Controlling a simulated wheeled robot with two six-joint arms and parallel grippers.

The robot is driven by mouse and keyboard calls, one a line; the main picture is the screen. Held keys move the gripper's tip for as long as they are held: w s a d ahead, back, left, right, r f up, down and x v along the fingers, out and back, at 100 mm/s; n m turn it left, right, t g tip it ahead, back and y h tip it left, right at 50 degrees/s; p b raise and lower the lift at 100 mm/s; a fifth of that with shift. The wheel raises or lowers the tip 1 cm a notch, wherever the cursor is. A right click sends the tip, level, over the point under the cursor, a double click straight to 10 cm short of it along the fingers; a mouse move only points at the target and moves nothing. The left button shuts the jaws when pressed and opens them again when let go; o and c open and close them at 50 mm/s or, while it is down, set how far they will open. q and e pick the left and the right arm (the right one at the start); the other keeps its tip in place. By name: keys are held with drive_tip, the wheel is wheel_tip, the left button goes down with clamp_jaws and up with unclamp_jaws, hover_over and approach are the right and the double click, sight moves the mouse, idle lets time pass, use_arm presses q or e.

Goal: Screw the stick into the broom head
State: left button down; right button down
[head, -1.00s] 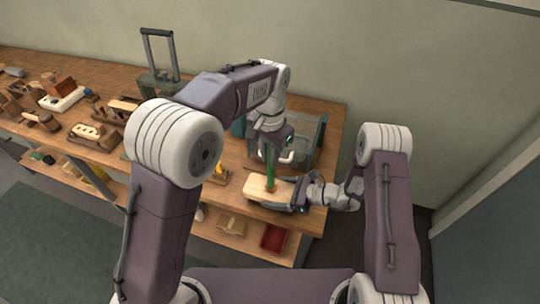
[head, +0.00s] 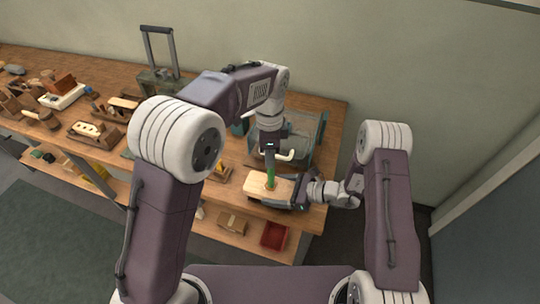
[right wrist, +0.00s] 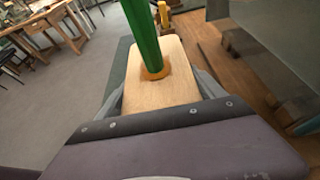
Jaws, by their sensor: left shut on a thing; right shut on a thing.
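The broom head (head: 255,187) is a pale wooden block held level over the front right part of the bench. It fills the middle of the right wrist view (right wrist: 160,95). My right gripper (head: 292,192) is shut on it from the right. My left gripper (head: 270,148) is above, pointing down, shut on the stick's upper part. The stick's top is hidden by the gripper.
A wooden workbench (head: 225,229) carries brush blocks and wooden tools at the left. A red tray (head: 274,236) sits on the lower shelf.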

use_arm(q)
drive_tip(key=m, duration=2)
drive_tip(key=shift+w+d, duration=0.25)
drive_tip(key=c, duration=1.3)
unclamp_jaws()
drive_tip(key=shift+r, duration=2.25)
drive_tip(key=shift+o, duration=0.5)
